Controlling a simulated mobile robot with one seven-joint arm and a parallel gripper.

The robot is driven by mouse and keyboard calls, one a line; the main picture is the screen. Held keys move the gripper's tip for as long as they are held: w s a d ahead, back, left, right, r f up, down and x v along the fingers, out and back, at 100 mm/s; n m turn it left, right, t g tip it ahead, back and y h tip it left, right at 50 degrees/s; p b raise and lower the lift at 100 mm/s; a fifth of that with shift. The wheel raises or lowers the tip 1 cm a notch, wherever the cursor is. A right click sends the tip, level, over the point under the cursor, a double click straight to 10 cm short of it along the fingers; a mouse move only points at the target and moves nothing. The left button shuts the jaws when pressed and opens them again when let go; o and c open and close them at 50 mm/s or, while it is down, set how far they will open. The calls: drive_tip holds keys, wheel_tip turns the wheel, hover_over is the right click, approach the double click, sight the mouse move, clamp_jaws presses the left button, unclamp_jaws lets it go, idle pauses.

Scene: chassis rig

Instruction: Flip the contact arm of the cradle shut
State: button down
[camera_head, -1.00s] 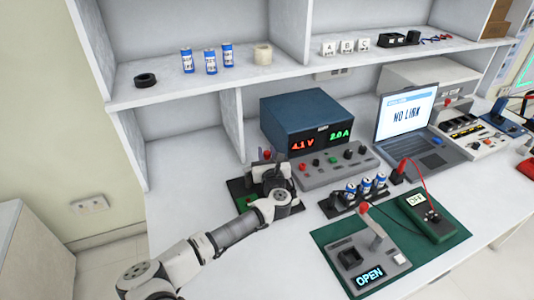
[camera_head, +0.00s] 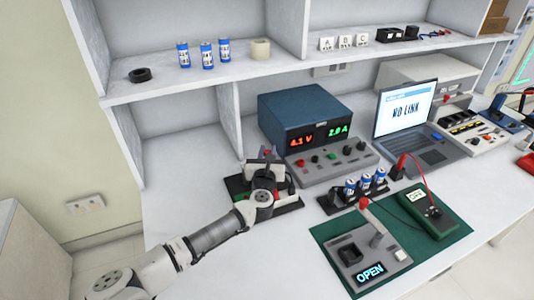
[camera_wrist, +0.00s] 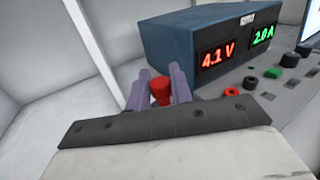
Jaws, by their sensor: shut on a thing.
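A second device (camera_head: 368,262) on the green mat has a raised lever with a red knob (camera_head: 365,203) and a display reading OPEN.
A blue power supply (camera_head: 300,115) reads 4.1 V and 2.0 A behind the grey control panel (camera_head: 335,162). Several blue cells stand in a black rack (camera_head: 340,200). A laptop (camera_head: 405,115) shows NO LINK. A shelf (camera_head: 215,85) overhangs the back; the front left bench is clear.

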drive_tip(key=c, duration=1.3)
unclamp_jaws()
drive_tip(key=shift+s, duration=0.1)
drive_tip(key=shift+s+a+b, duration=0.2)
drive_tip(key=shift+s+b, duration=0.45)
drive_tip(key=shift+s, duration=1.65)
drive_tip(key=shift+s+a+b, duration=0.25)
drive_tip(key=shift+s+b, duration=0.35)
drive_tip(key=shift+s, duration=1.65)
drive_tip(key=shift+s+a+b, duration=0.2)
drive_tip(key=shift+s+b, duration=0.45)
drive_tip(key=shift+s, duration=1.65)
